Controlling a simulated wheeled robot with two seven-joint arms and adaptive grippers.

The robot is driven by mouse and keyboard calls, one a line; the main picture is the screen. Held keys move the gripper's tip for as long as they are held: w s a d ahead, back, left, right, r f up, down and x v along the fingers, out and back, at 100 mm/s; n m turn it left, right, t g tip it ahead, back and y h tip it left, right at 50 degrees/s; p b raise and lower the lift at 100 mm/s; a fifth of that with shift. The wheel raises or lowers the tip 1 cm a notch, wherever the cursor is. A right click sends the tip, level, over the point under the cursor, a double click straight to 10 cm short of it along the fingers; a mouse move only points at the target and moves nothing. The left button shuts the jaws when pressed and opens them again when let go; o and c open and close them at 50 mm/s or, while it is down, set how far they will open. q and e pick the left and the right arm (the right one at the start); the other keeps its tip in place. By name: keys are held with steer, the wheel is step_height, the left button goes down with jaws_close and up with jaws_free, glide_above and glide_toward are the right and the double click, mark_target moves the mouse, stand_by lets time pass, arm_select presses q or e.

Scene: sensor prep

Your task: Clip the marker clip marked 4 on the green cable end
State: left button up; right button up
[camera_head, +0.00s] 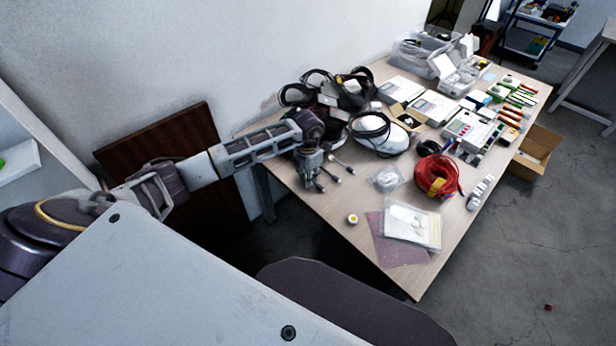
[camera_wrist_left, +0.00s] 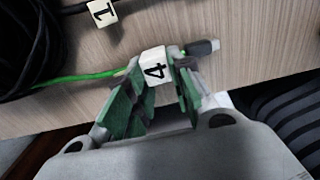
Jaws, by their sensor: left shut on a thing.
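The white marker clip marked 4 (camera_wrist_left: 155,66) is between the green-padded fingers of my left gripper (camera_wrist_left: 158,88), which are shut on it. The green cable (camera_wrist_left: 92,76) runs in from the left up to the clip. A grey plug (camera_wrist_left: 203,48) shows on the clip's other side, in line with the cable. The fingers and clip hide the cable there, so I cannot tell whether the clip is around it or only against it. In the head view my left gripper (camera_head: 312,183) is low over the table's near left edge. My right gripper is out of view.
A marker clip marked 1 (camera_wrist_left: 101,13) sits by a black cable bundle. On the table (camera_head: 325,208), dark cable coils (camera_head: 325,90) lie behind my gripper. A red coil (camera_head: 436,175), a yellow-centred roll (camera_head: 352,218) and a pink mat (camera_head: 385,248) lie to the right.

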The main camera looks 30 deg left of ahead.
arm_select(q)
steer(key=shift+s+f, duration=0.1)
steer(key=shift+f, duration=0.05)
steer(key=o, duration=0.9)
steer(key=shift+f, duration=0.1)
steer(key=shift+c, duration=0.2)
steer(key=shift+r+p, duration=0.3)
steer(key=shift+r, duration=0.2)
steer(key=shift+r+p, duration=0.55)
steer(key=shift+r, duration=0.35)
steer(key=shift+r+p, duration=0.45)
steer(key=shift+r, duration=0.7)
steer(key=shift+r+p, duration=0.4)
steer(key=shift+p, duration=0.1)
steer(key=shift+r, duration=0.2)
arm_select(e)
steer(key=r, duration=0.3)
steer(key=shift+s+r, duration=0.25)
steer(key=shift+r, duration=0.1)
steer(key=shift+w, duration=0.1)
